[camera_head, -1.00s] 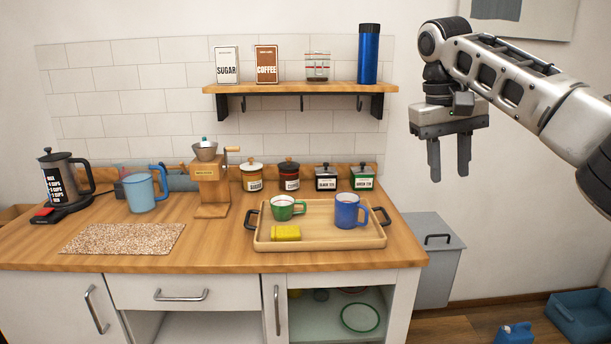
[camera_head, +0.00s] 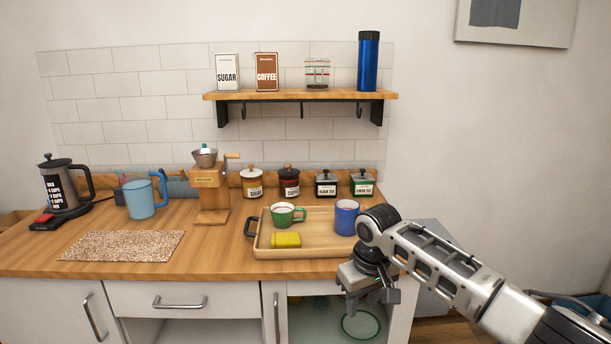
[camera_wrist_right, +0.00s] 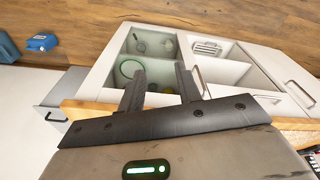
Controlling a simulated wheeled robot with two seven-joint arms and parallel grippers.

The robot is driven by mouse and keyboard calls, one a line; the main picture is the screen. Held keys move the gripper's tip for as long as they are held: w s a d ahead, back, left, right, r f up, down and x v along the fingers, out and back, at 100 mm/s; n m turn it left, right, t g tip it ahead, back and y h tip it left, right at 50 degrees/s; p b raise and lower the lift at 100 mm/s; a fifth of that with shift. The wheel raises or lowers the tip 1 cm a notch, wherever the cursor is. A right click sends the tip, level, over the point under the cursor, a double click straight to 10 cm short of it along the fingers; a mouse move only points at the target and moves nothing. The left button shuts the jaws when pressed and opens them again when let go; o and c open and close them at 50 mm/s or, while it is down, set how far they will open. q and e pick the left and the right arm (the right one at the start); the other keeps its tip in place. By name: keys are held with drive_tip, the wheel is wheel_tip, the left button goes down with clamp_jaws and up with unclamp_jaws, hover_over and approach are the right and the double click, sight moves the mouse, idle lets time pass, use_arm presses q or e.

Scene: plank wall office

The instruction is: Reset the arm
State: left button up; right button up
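My right gripper (camera_head: 364,300) hangs in front of the counter's front edge at the right, below and in front of the wooden tray (camera_head: 385,221). In the right wrist view its two dark fingers (camera_wrist_right: 159,74) stand apart with nothing between them. The forearm comes in from the lower right and covers the tray's right front corner. My left gripper is in neither view.
Behind my gripper is an open cabinet with a green-rimmed dish (camera_head: 358,325). A grey bin (camera_head: 437,235) stands right of the counter.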

drive_tip(key=s+a+f+t+y, duration=0.2)
drive_tip(key=s+a+f, duration=0.3)
drive_tip(key=f, duration=0.4)
drive_tip(key=s+a+f+t+y, duration=0.1)
drive_tip(key=s+a+f+y, duration=0.25)
drive_tip(key=s+f, duration=0.45)
drive_tip(key=s+d+f+m+t+h, duration=0.1)
drive_tip(key=s+d+t, duration=0.4)
drive_tip(key=s+d, duration=0.7)
drive_tip(key=s+m+h, duration=0.1)
drive_tip(key=s+h, duration=0.1)
drive_tip(key=s, duration=0.2)
drive_tip(key=shift+s+d+f, duration=0.25)
drive_tip(key=shift+d+f, duration=0.1)
